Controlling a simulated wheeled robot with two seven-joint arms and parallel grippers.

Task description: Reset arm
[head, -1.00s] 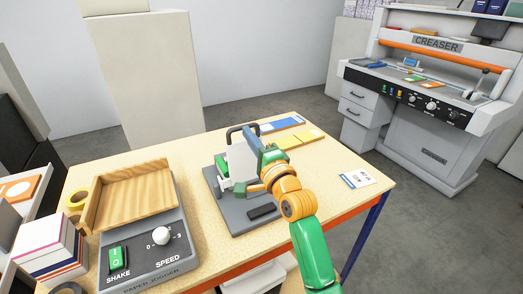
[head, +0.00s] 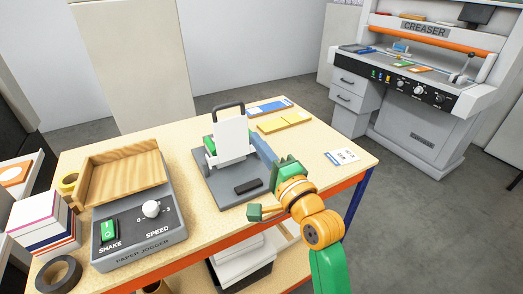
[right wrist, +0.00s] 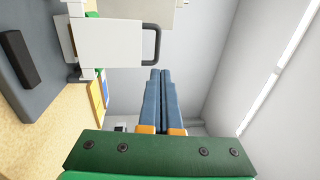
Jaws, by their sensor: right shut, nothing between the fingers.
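My right gripper (head: 257,142) shows at the right side of the tabletop device. Its blue fingers are shut and empty, side by side in the right wrist view (right wrist: 160,75). In the head view the fingers point away from me, close to the device's white upright part (head: 232,138); I cannot tell if they touch. The orange wrist and green forearm come in from the lower right. My left gripper is not in view.
The device's grey base (head: 222,190) and black handle (head: 228,105) stand on the wooden table (head: 300,150). A paper jogger (head: 165,229) stands to the left. Yellow and blue pads (head: 285,121) and a white card (head: 341,156) lie right. A creaser (head: 425,85) stands beyond open floor.

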